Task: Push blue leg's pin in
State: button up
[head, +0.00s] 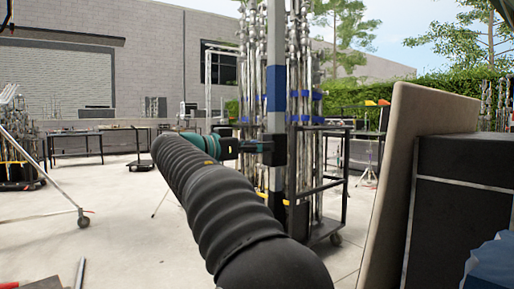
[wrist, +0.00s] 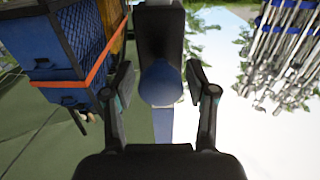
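The leg (head: 277,40) is an upright grey square post with a blue band (head: 277,88), in the middle of the head view. A black block (head: 279,150) sits on it below the band. In the wrist view, a blue rounded knob (wrist: 160,84) stands out in front of a black block (wrist: 159,30), with the pale post (wrist: 162,128) below it. I cannot tell for sure that this knob is the pin. My gripper (head: 264,147) is level with the black block. In the wrist view my gripper (wrist: 160,80) is open, its fingers apart on either side of the knob.
A black cart (head: 318,185) with upright chrome stands is close behind the post. A beige panel (head: 420,160) leans against a dark case (head: 465,190) at the right. Blue padded cases (wrist: 65,45) show at the wrist view's left. Open concrete lies to the left.

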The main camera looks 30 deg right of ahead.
jog(key=shift+a, duration=0.3)
jog(key=s+a, duration=0.1)
jog(key=a, duration=1)
jog(key=shift+s+a, duration=0.2)
jog(key=shift+a, duration=0.15)
